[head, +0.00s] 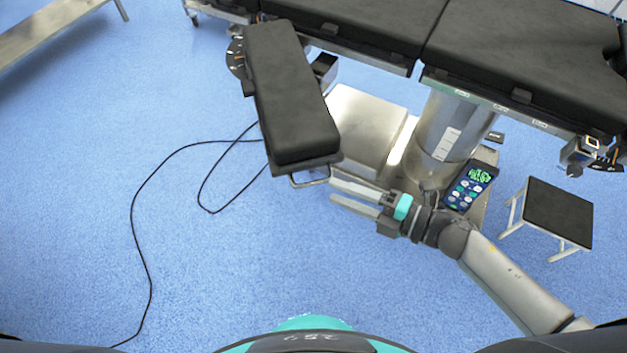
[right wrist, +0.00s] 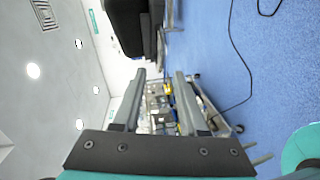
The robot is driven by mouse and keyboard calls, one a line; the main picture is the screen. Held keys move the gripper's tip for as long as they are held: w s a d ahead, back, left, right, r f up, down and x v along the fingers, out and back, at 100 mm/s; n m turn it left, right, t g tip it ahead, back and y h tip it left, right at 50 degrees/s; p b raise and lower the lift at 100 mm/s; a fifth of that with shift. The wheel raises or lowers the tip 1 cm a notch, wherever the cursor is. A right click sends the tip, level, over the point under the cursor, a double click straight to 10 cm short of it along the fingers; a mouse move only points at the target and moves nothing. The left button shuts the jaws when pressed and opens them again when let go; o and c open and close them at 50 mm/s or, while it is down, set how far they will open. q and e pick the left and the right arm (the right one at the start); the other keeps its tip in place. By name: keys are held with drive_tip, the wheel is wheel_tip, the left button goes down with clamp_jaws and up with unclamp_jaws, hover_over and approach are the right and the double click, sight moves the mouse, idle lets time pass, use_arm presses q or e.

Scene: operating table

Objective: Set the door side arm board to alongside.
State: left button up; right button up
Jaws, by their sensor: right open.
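The arm board (head: 290,95) is a long black pad that sticks out from the side of the operating table (head: 345,20) toward me, over the floor. A metal loop handle (head: 310,182) hangs at its near end. My right gripper (head: 331,191) is open, its fingers pointing left, just right of and below the handle. Nothing shows clearly between the fingers, and I cannot tell whether a finger touches the handle. In the right wrist view, the open fingers (right wrist: 161,74) show below a dark padded shape (right wrist: 130,25), likely the board. My left gripper is not in view.
A dial-like joint (head: 237,60) sits at the board's table end. The table column (head: 450,125) and base (head: 365,125) stand right of the board. A control pendant (head: 470,188) and black-topped stool (head: 545,212) are at right. A cable (head: 140,240) crosses otherwise clear floor at left.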

sight(314, 181)
drive_tip(key=x, duration=0.6)
drive_tip(key=shift+w+a+f, duration=0.1)
drive_tip(key=shift+w+a, duration=0.1)
drive_tip(key=shift+a, duration=0.1)
clamp_jaws()
idle(1.1)
